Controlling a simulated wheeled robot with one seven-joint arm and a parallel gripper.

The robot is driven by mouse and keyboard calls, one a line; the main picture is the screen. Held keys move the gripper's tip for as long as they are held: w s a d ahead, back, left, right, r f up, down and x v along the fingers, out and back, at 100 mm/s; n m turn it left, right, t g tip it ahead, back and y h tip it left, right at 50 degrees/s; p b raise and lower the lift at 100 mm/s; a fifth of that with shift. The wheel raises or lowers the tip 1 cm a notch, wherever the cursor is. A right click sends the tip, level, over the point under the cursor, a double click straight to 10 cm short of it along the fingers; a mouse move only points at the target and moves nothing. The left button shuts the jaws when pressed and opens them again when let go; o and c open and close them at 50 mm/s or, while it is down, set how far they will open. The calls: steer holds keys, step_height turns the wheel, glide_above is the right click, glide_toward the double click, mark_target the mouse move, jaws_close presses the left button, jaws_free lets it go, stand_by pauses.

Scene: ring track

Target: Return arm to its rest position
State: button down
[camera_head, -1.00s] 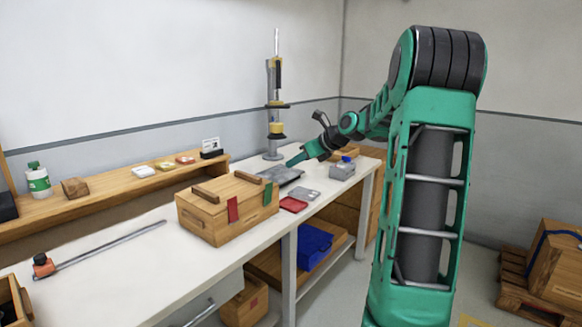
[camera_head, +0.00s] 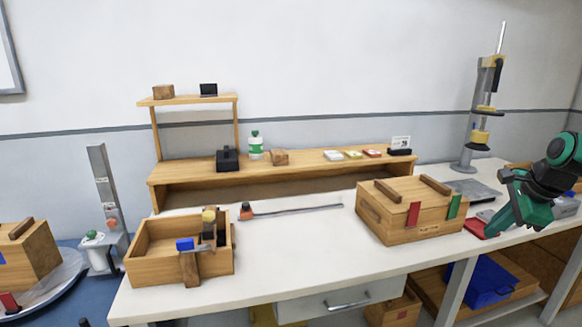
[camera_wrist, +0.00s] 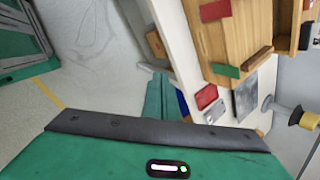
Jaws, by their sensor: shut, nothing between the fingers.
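My gripper (camera_head: 492,230) is at the right of the head view, at the end of my green and dark arm, pointing down and left. It is shut and empty. It appears in front of the bench's right part, beside the lidded wooden box (camera_head: 388,219) with red and green tabs; I cannot tell its exact height. In the wrist view my gripper (camera_wrist: 155,82) shows as narrow green fingers, with the pale bench edge close to their right. The rest of my arm is cut off by the right edge of the head view.
The white bench (camera_head: 300,250) carries an open wooden crate (camera_head: 150,267), a metal rod with an orange end (camera_head: 300,209) and a red tray (camera_head: 478,229). A tall stand (camera_head: 466,150) rises at the back right. A blue bin (camera_head: 490,280) sits below. Bare floor (camera_wrist: 85,50) shows in the wrist view.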

steer(key=s+a+f+n+g, duration=0.1)
steer(key=s+a+f+n, duration=0.1)
steer(key=s+n, duration=0.3)
steer(key=s+a+f+n+g, duration=0.2)
steer(key=s+a+n, duration=0.2)
steer(key=s, duration=0.9)
steer(key=s+a+f+n+g, duration=0.2)
steer(key=s+n, duration=0.4)
steer(key=s, duration=0.4)
steer(key=shift+a+n, duration=0.3)
steer(key=shift+a, duration=0.4)
